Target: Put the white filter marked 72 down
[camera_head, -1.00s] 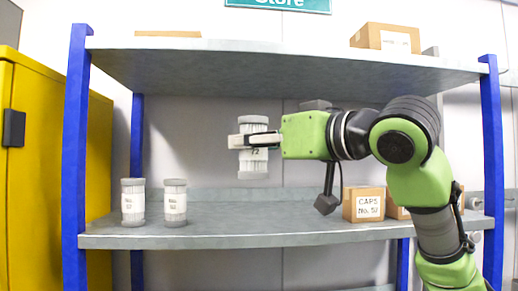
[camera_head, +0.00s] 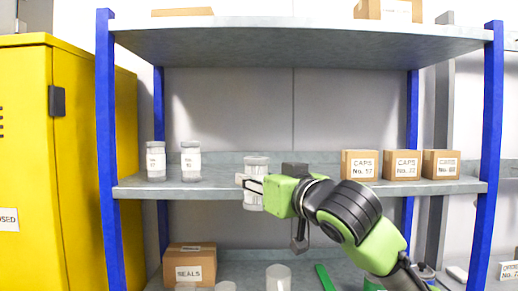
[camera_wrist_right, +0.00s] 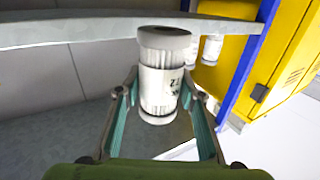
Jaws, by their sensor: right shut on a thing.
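The white ribbed filter (camera_head: 256,165) is upright, or nearly so, in my right gripper (camera_head: 252,183). In the head view it overlaps the front edge of the middle shelf (camera_head: 225,190), and its lower end shows below that edge. In the right wrist view the filter (camera_wrist_right: 164,70) sits between the two fingers of the right gripper (camera_wrist_right: 160,88), with part of a dark mark, seemingly 72, on its label. It appears held clear of the shelf. My left gripper is not in view.
Two similar filters (camera_head: 156,162) (camera_head: 191,162) stand at the left of the middle shelf. Three CAPS boxes (camera_head: 359,165) stand at its right. Between them the shelf is largely bare. Below are a SEALS box (camera_head: 190,266) and several pale cylinders. A yellow cabinet (camera_head: 90,150) is left.

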